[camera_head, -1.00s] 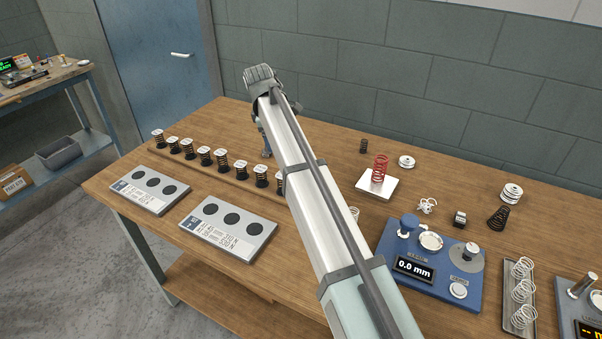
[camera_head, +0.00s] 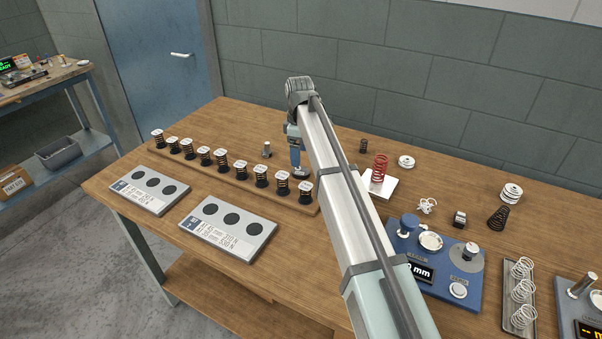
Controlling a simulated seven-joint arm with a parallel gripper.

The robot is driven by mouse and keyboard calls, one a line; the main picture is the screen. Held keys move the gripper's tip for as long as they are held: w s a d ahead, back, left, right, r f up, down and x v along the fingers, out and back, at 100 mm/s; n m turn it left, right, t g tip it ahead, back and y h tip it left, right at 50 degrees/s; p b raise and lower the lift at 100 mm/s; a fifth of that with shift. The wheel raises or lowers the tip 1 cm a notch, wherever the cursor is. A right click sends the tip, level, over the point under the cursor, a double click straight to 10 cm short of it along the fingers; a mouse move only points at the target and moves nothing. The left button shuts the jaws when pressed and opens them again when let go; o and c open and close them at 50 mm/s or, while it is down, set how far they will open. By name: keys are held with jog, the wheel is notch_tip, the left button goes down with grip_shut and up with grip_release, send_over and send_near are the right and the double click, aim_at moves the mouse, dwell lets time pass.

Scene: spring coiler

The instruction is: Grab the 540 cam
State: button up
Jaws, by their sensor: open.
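No label reading 540 can be made out, so I cannot tell which part is the 540 cam. A grey disc (camera_head: 467,258) lies on the blue gauge base (camera_head: 448,296) at the right. A pale round part (camera_head: 407,161) lies farther back, and a stacked silver part (camera_head: 511,193) stands at the far right. My gripper (camera_head: 300,174) is open and points down over the table, just behind the row of springs.
Several dark springs with white tops stand on a wooden rail (camera_head: 232,184). Two grey plates with dark round spots (camera_head: 150,189) (camera_head: 228,228) lie in front. A red spring (camera_head: 380,167) stands on a white block. A tray of pale springs (camera_head: 519,322) is at right. My arm crosses the middle.

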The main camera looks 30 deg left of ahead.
aim_at(301, 169)
jog(key=shift+d+f, duration=0.2)
jog(key=shift+f, duration=3.05)
jog(key=shift+w+r, duration=0.1)
jog(key=c, duration=1.4)
